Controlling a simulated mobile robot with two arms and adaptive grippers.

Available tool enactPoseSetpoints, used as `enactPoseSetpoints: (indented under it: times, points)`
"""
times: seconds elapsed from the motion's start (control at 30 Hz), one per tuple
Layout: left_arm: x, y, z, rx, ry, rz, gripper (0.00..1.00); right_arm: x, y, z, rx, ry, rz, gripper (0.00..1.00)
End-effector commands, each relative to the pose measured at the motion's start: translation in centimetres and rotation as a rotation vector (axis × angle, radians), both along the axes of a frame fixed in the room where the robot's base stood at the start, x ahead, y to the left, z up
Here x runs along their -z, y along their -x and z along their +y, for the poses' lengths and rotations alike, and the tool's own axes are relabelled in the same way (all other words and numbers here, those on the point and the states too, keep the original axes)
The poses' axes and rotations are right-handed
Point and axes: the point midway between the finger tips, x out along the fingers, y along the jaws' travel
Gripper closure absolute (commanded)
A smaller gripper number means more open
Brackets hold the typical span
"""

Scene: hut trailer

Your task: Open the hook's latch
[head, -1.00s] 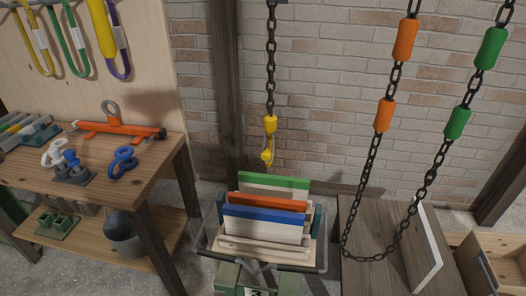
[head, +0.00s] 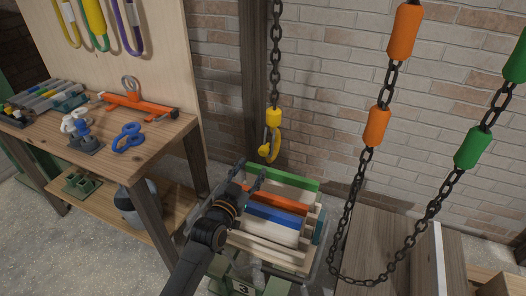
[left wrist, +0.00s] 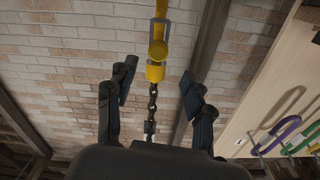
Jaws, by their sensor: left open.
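The yellow hook (head: 269,145) hangs from a dark chain (head: 276,60) in front of the brick wall. Its bowl hangs lowest, under a yellow collar. The latch is too small to tell apart clearly. My left gripper (head: 250,178) is below and slightly left of the hook, apart from it, over the crate of boards. In the left wrist view my left gripper (left wrist: 158,74) is open and empty. There the hook (left wrist: 158,48) appears beyond the fingertips, roughly centred between them. My right gripper is in neither view.
A crate of coloured boards (head: 290,185) stands under the hook. A looped chain with orange sleeves (head: 404,32) and green sleeves (head: 473,149) hangs at right. A workbench (head: 160,150) with shackles and an orange tool stands at left. The space around the hook is clear.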

Motion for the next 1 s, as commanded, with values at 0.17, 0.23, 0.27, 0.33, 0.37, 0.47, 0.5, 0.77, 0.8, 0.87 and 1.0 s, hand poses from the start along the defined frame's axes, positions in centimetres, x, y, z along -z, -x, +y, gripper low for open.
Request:
enactPoseSetpoints:
  times: [0.17,0.23,0.27,0.33,0.37,0.47,0.5,0.77,0.8,0.87,1.0]
  points:
    - [-0.1,-3.5,-1.2,0.001,0.001,0.000,0.48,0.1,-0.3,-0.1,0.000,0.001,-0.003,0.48]
    - [0.0,-4.7,-1.7,0.002,0.001,0.001,0.48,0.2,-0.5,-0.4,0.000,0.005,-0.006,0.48]
    - [0.0,-5.2,-1.8,0.002,0.001,0.001,0.48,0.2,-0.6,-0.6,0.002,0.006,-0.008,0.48]
    - [0.0,-6.3,-2.1,0.001,0.001,0.000,0.48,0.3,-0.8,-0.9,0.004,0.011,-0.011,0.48]
    - [0.0,-6.7,-2.2,0.001,0.001,0.001,0.48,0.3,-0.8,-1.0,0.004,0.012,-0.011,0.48]
    - [0.1,-7.7,-2.6,0.002,0.001,0.002,0.48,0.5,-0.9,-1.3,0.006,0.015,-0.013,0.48]
    - [0.1,-8.1,-2.7,0.001,0.001,0.000,0.48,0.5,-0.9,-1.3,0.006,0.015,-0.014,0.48]
    - [0.1,-9.0,-3.0,0.001,0.001,0.003,0.48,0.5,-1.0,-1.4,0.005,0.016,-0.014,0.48]
    - [0.1,-9.0,-3.0,0.001,0.001,0.003,0.48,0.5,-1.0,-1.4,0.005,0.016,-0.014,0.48]
    - [0.1,-9.0,-3.0,0.001,0.002,0.002,0.48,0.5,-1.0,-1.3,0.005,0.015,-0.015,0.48]
    - [0.1,-9.0,-3.0,0.001,0.002,0.002,0.52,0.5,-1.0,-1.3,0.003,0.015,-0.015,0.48]
